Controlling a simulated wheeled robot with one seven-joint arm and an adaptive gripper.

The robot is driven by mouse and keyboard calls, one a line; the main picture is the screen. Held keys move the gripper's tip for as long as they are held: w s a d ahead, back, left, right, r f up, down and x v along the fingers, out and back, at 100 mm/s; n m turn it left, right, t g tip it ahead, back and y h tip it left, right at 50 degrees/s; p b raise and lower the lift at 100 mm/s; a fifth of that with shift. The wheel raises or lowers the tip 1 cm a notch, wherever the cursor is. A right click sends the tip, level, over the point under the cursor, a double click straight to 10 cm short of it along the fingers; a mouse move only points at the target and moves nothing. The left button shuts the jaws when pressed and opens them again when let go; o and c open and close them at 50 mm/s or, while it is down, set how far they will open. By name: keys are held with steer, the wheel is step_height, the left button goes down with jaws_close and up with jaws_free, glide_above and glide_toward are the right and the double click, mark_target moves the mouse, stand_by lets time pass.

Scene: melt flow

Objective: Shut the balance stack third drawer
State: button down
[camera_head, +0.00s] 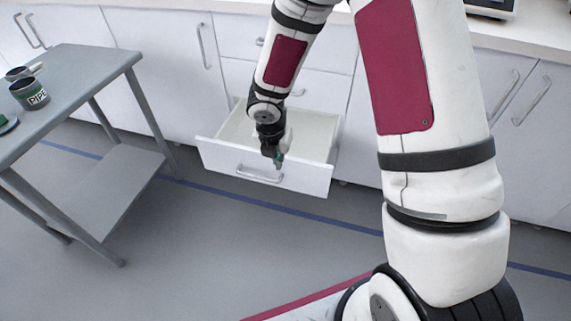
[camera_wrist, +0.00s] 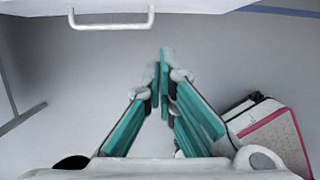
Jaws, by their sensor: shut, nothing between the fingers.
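The third drawer (camera_head: 313,181) of the white stack is pulled well out, and its inside looks empty. Its bar handle (camera_head: 259,175) is on the front panel. The handle also shows at the top of the wrist view (camera_wrist: 112,20), against the white panel. My gripper (camera_head: 279,161) is shut and empty, pointing down by the drawer's front panel. In the wrist view the closed teal fingers (camera_wrist: 165,58) show over grey floor, on the handle side of the panel and apart from the handle. My wrist hides part of the drawer's inside.
Closed drawers (camera_head: 301,83) sit above the open one. A grey table (camera_head: 75,62) with a lower shelf stands at the left, holding a dark labelled container (camera_head: 31,95). Closed cupboards flank the stack. The floor before the drawer is clear.

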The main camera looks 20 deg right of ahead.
mark_target(284, 163)
steer(key=shift+w+d+f+b, duration=0.6)
steer(key=shift+w+f+b, duration=0.25)
steer(key=shift+f, duration=0.65)
steer(key=shift+w+d+f+b, duration=0.65)
steer(key=shift+w+f+b, duration=0.2)
steer(key=shift+f, duration=0.65)
steer(key=shift+w+d+f+b, duration=0.6)
steer(key=shift+w+f+b, duration=0.25)
steer(key=shift+f, duration=0.65)
